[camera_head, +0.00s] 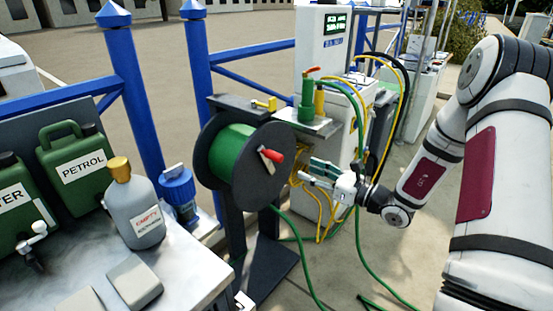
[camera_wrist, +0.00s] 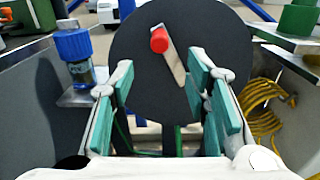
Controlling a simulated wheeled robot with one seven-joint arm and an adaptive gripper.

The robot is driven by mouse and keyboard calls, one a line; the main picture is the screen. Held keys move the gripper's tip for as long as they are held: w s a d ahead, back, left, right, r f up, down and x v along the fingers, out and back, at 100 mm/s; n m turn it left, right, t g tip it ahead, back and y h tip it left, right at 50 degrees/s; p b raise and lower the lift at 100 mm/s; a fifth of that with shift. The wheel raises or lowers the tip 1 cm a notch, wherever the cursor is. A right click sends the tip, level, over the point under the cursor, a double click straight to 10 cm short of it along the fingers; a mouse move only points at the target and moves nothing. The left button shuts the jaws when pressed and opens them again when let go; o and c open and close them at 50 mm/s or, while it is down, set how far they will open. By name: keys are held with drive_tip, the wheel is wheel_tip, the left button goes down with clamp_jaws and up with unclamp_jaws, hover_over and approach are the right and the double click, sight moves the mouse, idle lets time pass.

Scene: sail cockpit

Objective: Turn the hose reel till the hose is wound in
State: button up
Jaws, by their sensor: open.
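The hose reel (camera_head: 223,152) stands on a dark post, with green hose wound between its black discs. Its crank (camera_head: 270,166) has a red handle (camera_head: 273,155) on the near disc. In the wrist view the disc (camera_wrist: 215,50) fills the middle, and the red handle (camera_wrist: 159,40) sits at the upper end of the pale crank arm (camera_wrist: 174,65). My gripper (camera_head: 312,171) is to the right of the reel, pointing at its face. In the wrist view my gripper (camera_wrist: 160,80) is open, its green finger pads apart and empty, with the handle beyond and above them. Green hose (camera_head: 299,259) trails from the reel onto the ground.
A table (camera_head: 195,276) at lower left holds a grey bottle (camera_head: 135,205) and green cans (camera_head: 75,165). Blue posts (camera_head: 200,85) stand behind the reel. A white cabinet (camera_head: 322,50) and yellow hose (camera_head: 325,215) are behind my gripper. Open paving lies at lower right.

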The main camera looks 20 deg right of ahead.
sight(282, 159)
drive_tip(key=b+x, duration=0.2)
drive_tip(key=x, duration=1.1)
drive_tip(key=shift+w+a, duration=0.2)
drive_tip(key=shift+a, duration=0.05)
clamp_jaws()
